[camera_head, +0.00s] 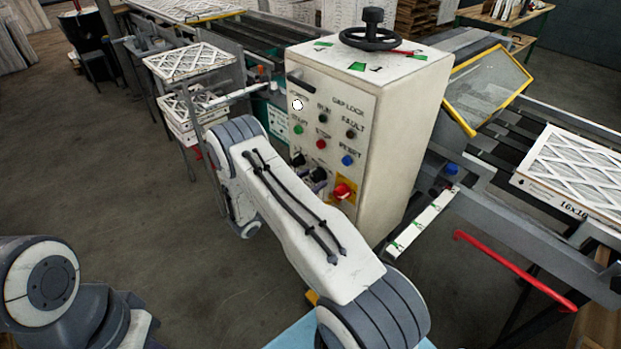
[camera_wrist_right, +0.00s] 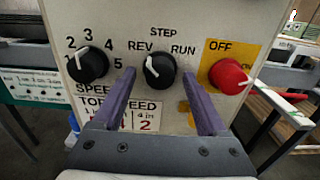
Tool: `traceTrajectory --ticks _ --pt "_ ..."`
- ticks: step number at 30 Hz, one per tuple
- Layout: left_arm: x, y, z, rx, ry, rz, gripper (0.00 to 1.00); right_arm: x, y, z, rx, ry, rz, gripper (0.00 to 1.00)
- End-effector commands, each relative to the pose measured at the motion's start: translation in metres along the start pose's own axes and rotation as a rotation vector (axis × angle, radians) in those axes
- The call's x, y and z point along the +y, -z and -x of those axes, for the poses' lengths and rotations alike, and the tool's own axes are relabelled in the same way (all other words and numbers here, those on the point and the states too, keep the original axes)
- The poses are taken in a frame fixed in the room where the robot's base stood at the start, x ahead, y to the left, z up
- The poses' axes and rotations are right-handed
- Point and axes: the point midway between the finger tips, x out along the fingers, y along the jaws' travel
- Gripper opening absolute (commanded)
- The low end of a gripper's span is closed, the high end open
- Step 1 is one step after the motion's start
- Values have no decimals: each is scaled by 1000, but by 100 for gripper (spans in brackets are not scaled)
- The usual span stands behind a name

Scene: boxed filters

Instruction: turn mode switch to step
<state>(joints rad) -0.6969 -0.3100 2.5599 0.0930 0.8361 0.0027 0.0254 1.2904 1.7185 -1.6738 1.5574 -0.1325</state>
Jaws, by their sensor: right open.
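The mode switch is a round black knob (camera_wrist_right: 160,70) on the panel, marked REV, STEP and RUN. Its white pointer mark leans up and left, toward REV. In the head view the knob (camera_head: 318,175) sits low on the cream control box (camera_head: 400,130). My right gripper (camera_wrist_right: 159,75) is open, its two purple fingers on the left and right of the knob. I cannot tell whether they touch it.
A black speed knob (camera_wrist_right: 88,64) is left of the mode switch. A red knob on a yellow OFF plate (camera_wrist_right: 229,76) is close to the right finger. Above them on the box are several buttons, including red (camera_head: 321,144) and blue (camera_head: 347,160).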

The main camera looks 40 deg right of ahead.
Motion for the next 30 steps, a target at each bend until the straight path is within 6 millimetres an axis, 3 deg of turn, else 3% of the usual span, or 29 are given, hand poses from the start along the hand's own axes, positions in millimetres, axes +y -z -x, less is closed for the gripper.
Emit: traceTrajectory --ticks 6,8,12,13,22,30 --pt "0 0 0 0 0 0 0 0 0 0 0 0 0 76" --pt "0 0 0 0 0 0 0 0 0 0 0 0 0 56" --pt "0 0 0 0 0 0 0 0 0 0 0 0 -1 3" --pt "0 0 0 0 0 0 0 0 0 0 0 0 -1 0" --pt "0 0 -6 0 0 0 0 1 2 0 0 0 -36 0" --pt "-2 -2 -27 0 0 -1 0 1 4 0 -1 -1 -195 0"
